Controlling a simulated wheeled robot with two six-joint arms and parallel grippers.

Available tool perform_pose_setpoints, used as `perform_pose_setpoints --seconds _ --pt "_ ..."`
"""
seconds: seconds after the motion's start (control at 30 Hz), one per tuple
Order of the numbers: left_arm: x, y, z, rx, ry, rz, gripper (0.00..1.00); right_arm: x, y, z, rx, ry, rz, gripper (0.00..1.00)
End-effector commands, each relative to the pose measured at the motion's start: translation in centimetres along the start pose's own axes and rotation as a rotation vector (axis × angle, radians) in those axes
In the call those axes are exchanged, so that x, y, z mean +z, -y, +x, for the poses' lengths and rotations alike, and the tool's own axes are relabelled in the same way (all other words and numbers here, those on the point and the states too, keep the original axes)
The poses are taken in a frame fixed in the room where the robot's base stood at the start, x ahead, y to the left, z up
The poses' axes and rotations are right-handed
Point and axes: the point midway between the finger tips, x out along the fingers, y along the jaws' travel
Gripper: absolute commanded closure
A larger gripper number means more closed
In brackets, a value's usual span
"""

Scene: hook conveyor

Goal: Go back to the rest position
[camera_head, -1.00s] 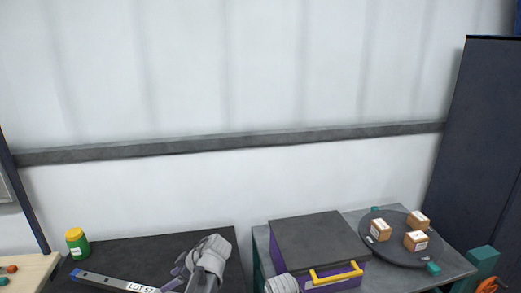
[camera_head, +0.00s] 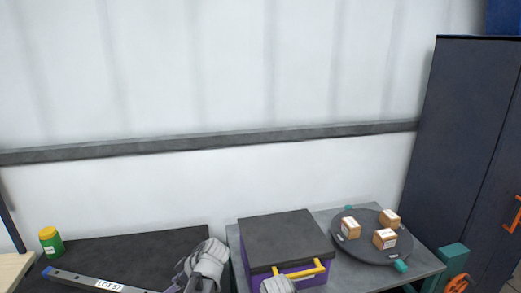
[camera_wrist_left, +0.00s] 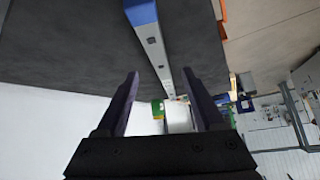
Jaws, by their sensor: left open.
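My left gripper's grey wrist (camera_head: 203,268) is at the bottom of the head view, over the right part of the dark table; its fingertips are hard to make out there. In the left wrist view, the two dark purple fingers of my left gripper (camera_wrist_left: 161,74) stand apart with nothing held between them. A grey rounded part of my right arm (camera_head: 278,286) shows at the bottom edge in front of the purple box; its gripper is out of view.
A bar labelled LOT 57 (camera_head: 80,280) and a green jar (camera_head: 51,243) are on the dark table (camera_head: 130,250). Right of it stand a purple box (camera_head: 290,236) with a yellow handle and a round dark tray (camera_head: 358,250) bearing three small cartons. A dark cabinet (camera_head: 460,150) is at right.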

Motion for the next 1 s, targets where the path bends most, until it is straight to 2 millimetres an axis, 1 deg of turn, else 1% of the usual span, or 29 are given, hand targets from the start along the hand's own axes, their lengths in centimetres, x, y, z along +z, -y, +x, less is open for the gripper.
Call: perform_pose_setpoints --seconds 0.17,0.37,0.47,0.57,0.7,0.8,0.9,1.0 --pt "2.0 0.5 -0.7 0.015 0.049 0.125 0.30 0.0 0.0 0.0 0.000 0.000 0.000 0.50" --pt "5.5 1.4 -2.1 0.057 0.137 0.359 0.30 0.0 0.0 0.0 0.000 0.000 0.000 0.50" --pt "7.8 2.1 -3.1 0.095 0.193 0.518 0.30 0.0 0.0 0.0 0.000 0.000 0.000 0.50" --pt "10.8 3.1 -4.5 0.154 0.261 0.723 0.30 0.0 0.0 0.0 0.000 0.000 0.000 0.50" --pt "15.6 5.2 -7.1 0.285 0.360 1.078 0.30 0.0 0.0 0.0 0.000 0.000 0.000 0.50" --pt "18.3 6.6 -8.7 0.383 0.410 1.291 0.30 0.0 0.0 0.0 0.000 0.000 0.000 0.50" --pt "20.1 7.5 -9.9 0.461 0.439 1.441 0.30 0.0 0.0 0.0 0.000 0.000 0.000 0.50" --pt "21.1 8.1 -10.7 0.511 0.453 1.531 0.30 0.0 0.0 0.0 0.000 0.000 0.000 0.50"
